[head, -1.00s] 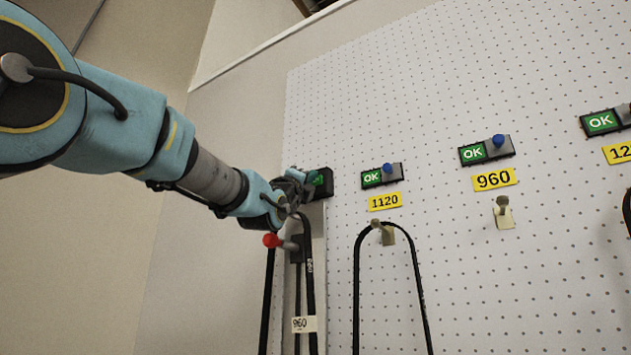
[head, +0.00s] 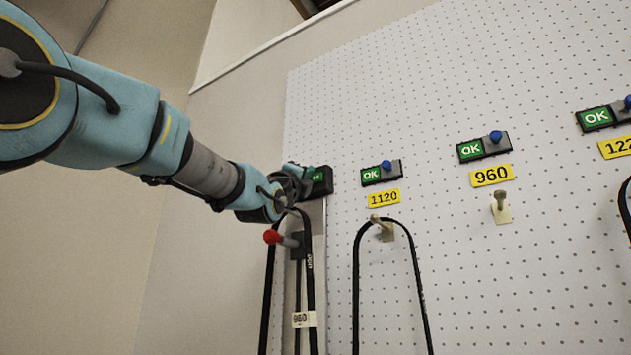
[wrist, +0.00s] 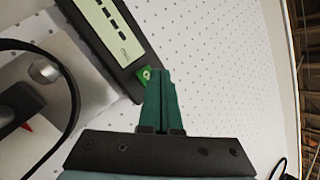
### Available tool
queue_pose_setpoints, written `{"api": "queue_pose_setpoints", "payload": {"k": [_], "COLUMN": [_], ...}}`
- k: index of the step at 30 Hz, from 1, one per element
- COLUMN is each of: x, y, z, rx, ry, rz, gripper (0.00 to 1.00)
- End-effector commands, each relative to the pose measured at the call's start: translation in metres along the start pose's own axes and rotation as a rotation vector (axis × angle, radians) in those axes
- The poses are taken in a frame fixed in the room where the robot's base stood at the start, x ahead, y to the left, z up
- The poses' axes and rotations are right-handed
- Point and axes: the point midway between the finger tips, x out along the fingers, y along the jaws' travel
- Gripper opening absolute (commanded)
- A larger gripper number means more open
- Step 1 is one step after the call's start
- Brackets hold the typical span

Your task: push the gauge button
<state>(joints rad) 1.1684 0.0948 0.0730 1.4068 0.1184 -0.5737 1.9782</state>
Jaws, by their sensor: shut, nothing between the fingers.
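The gauge (head: 325,183) is a dark box with a green display, at the upper left of the pegboard, partly hidden behind my gripper (head: 312,174). In the wrist view the gauge (wrist: 128,66) is a black case with a pale screen, reaching in from the top left. A small green piece with a pale round mark (wrist: 146,74), perhaps the button, shows at its near corner. My gripper (wrist: 158,74) has its teal fingers together and empty, with the tips right beside this piece. I cannot tell whether they touch.
Below my gripper are a red-knobbed lever (head: 272,237) and a black belt tagged 960 (head: 310,270). Another black belt (head: 357,290) hangs from a hook to the right. Boxes with OK displays and blue knobs, such as this one (head: 382,174), line the pegboard (head: 450,260).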

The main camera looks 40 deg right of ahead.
Motion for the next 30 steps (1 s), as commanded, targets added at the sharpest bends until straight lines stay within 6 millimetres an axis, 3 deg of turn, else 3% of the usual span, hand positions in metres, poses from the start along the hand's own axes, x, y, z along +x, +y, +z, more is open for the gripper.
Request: {"api": "queue_pose_setpoints", "payload": {"k": [7, 24, 30], "x": [-0.004, -0.046, -0.048], "y": [-0.002, -0.023, -0.026], "z": [0.002, 0.024, 0.026], "rx": [0.0, 0.0, 0.001], "ry": [-0.001, -0.001, 0.0], "rz": [-0.001, -0.001, 0.0], "gripper": [0.0, 0.0, 0.0]}}
